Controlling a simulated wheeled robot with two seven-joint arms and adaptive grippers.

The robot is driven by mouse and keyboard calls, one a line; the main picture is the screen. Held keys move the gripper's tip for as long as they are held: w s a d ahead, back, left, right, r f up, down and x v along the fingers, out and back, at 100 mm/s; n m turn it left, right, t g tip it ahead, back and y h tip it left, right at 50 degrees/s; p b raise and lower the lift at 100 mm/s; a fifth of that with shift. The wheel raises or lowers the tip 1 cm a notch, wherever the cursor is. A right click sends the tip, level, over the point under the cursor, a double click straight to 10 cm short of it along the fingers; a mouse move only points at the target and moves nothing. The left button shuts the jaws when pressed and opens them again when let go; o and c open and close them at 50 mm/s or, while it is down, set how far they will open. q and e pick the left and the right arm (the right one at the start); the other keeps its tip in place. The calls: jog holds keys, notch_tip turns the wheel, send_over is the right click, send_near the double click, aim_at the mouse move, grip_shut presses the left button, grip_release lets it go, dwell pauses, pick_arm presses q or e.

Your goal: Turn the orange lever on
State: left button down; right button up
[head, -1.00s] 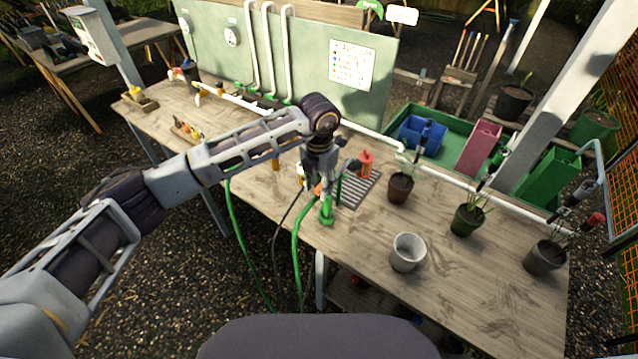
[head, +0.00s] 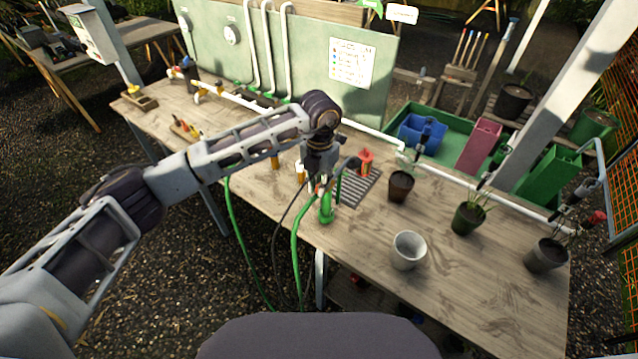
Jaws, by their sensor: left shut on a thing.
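My left gripper (head: 322,187) points down at the front edge of the wooden bench, over a green hose fitting (head: 326,209). Its fingers are shut on the orange lever at the top of this fitting. The lever is almost wholly hidden by the fingers, so I cannot tell its exact angle. A green hose (head: 295,240) runs from the fitting down past the bench edge. My right gripper is not in view.
A red-topped item (head: 366,160) stands by a slatted grey tray (head: 357,189) just right of the gripper. Plant pots (head: 400,187) and an empty grey pot (head: 408,252) stand further right. A white pipe (head: 475,186) runs along the bench's back. The front right bench is mostly clear.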

pick_arm(q)
jog(key=d+n+b, duration=0.1)
jog(key=n+b, duration=0.2)
jog(key=n, duration=0.2)
jog(key=d+n+b, duration=0.2)
jog(key=n+b, duration=0.2)
jog(key=n, duration=0.2)
jog(key=w+d+n+b, duration=0.1)
jog(key=d+n+b, duration=0.1)
jog(key=n, duration=0.4)
jog(key=shift+d+b, duration=0.2)
jog(key=shift+b, duration=0.55)
